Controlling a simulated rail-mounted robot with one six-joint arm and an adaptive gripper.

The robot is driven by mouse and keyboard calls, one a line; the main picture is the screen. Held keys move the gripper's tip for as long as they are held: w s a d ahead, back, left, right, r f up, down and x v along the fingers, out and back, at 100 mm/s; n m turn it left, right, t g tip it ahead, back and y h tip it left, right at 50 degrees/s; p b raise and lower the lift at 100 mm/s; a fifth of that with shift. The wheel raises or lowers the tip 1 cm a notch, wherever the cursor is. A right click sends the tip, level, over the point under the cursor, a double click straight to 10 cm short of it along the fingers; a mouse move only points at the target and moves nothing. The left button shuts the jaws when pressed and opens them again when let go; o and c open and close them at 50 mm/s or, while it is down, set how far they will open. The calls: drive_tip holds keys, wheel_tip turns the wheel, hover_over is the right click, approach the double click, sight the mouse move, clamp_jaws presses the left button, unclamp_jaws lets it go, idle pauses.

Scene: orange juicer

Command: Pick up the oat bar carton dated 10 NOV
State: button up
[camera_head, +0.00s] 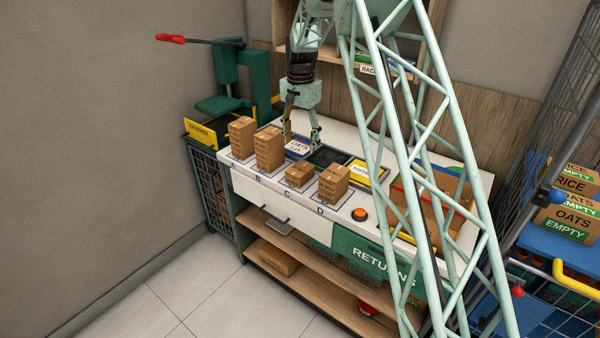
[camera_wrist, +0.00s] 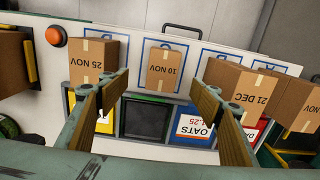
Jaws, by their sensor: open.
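The carton dated 10 NOV (camera_wrist: 165,70) is a small brown box with pale tape, standing on a blue-outlined square. In the head view it appears to be the low box (camera_head: 299,175) on square C. My gripper (camera_head: 301,136) is open and empty above the back of the counter, behind the row of cartons. In the wrist view its fingertips (camera_wrist: 158,88) are spread wide, with the 10 NOV carton beyond and between them, not touched. The 25 NOV carton (camera_wrist: 95,62) is at left and the 21 DEC carton (camera_wrist: 240,88) at right, each partly behind a finger.
The orange button (camera_head: 359,214) is beside square D. Trays with an OATS card (camera_head: 298,146) and a yellow card (camera_head: 366,172) lie behind the row. A green press (camera_head: 225,85) stands at left. Gaps separate neighbouring cartons.

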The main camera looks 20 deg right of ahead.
sight(300, 168)
drive_tip(key=shift+w+d+f, duration=0.2)
drive_tip(key=shift+w+f, duration=0.5)
drive_tip(key=shift+f, duration=0.35)
drive_tip(key=shift+f, duration=0.1)
drive_tip(key=shift+f, duration=4.2)
drive_tip(key=shift+f, duration=0.1)
drive_tip(key=shift+a+f, duration=0.1)
drive_tip(key=shift+f, duration=2.4)
drive_tip(key=shift+c, duration=0.7)
drive_tip(key=c, duration=0.9)
